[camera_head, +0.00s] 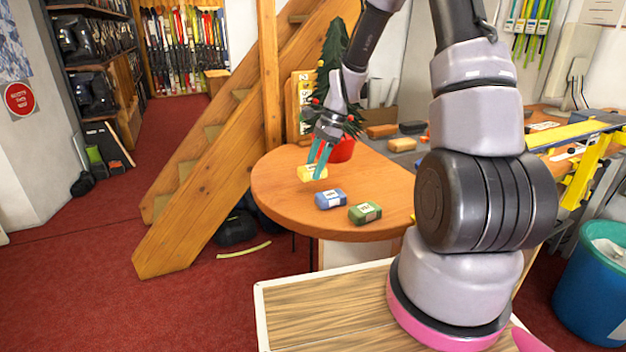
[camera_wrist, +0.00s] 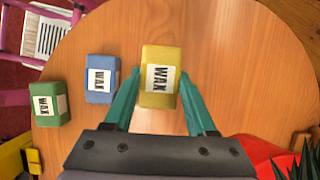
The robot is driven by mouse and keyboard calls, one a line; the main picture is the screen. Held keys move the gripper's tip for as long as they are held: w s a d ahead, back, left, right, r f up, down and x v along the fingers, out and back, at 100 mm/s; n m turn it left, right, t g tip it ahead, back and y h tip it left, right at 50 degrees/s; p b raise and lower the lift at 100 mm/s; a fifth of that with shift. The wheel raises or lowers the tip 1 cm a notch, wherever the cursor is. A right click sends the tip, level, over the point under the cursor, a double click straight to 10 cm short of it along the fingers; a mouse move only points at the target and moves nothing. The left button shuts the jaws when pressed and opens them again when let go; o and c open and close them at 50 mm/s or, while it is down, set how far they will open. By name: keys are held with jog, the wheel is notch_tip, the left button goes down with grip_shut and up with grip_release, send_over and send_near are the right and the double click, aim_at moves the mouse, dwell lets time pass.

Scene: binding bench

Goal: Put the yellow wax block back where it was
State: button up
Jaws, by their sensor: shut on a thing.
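The yellow wax block (camera_wrist: 160,58) has a white label reading WAX and sits between the teal fingers of my gripper (camera_wrist: 160,95) in the wrist view. My gripper is shut on it. In the head view the yellow block (camera_head: 311,173) is at the round wooden table (camera_head: 285,207), partly behind my gripper (camera_head: 319,163). I cannot tell whether the block touches the tabletop. A blue wax block (camera_head: 330,199) and a green wax block (camera_head: 365,212) lie on the table nearer the front edge. They are left of the yellow block in the wrist view.
A small decorated tree in a red pot (camera_head: 342,150) stands close behind my gripper. Orange and dark blocks (camera_head: 382,131) lie on the bench beyond. A wooden staircase (camera_head: 205,165) rises left of the table. The table's left part is clear.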

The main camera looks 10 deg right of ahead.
jog(key=shift+f, duration=1.95)
jog(key=shift+f, duration=0.15)
jog(key=o, duration=1.3)
jog(key=s+v, duration=0.1)
jog(key=v, duration=1)
jog(key=s+r+n+t+h, duration=0.2)
jog(key=s+r+n+t, duration=0.35)
jog(key=r, duration=1.15)
jog(key=s+r+n, duration=0.2)
jog(key=s, duration=0.3)
jog(key=s+d+r+n+t, duration=0.1)
jog(key=s+r+n, duration=0.1)
jog(key=s, duration=0.3)
jog(key=s+r+n+t, duration=0.1)
jog(key=s+r+n, duration=0.1)
jog(key=s, duration=0.3)
jog(key=shift+s+d+r+t+h, duration=0.2)
jog(key=shift+d+r+t+h, duration=0.1)
jog(key=shift+r, duration=0.3)
